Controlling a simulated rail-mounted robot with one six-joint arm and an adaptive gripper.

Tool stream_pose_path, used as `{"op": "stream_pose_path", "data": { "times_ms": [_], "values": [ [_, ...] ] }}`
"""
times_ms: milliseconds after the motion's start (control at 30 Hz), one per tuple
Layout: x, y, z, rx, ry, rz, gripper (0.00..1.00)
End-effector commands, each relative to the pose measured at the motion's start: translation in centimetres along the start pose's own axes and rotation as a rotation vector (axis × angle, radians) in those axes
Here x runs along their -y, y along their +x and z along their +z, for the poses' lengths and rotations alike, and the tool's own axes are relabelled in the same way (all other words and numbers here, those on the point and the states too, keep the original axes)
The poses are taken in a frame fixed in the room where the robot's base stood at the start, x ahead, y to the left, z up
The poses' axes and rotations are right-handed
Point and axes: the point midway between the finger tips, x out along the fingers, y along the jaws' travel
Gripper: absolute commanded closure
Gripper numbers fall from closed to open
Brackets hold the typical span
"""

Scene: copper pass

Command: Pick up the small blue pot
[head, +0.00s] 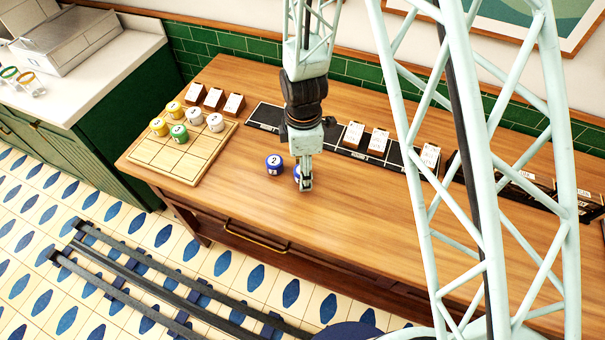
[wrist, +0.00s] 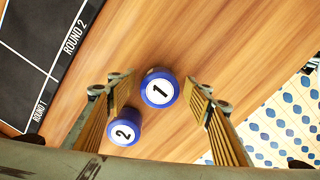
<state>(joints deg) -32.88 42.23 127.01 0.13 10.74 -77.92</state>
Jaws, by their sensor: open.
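Two round blue pots with white numbered tops stand on the wooden counter. The pot marked 1 (wrist: 160,88) lies between my spread fingers in the wrist view; in the head view, it is mostly hidden behind my gripper (head: 306,184). The pot marked 2 (head: 274,165) stands just left of my gripper; in the wrist view it is below pot 1, beside the left finger. Pot 1 looks slightly larger in the wrist view, but which is truly smaller I cannot tell. My gripper (wrist: 160,86) is open, points down and holds nothing.
A wooden grid board (head: 150,157) at left carries yellow, green and white pots. A black strip marked with rounds (head: 262,116) runs along the back, with several card blocks (head: 378,142) on it. The wooden counter (head: 350,215) is clear in front and right of my gripper.

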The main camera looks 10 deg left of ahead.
Motion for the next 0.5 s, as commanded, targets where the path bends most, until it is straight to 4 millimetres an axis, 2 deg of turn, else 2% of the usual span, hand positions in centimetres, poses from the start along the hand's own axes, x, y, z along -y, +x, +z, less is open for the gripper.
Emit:
{"op": "stream_pose_path", "data": {
  "times_ms": [200, 500],
  "values": [
    [0.00, 0.00, 0.00, 0.000, 0.000, 0.000, 0.53],
    [0.00, -0.01, 0.00, 0.000, 0.000, 0.000, 0.80]
  ]
}}
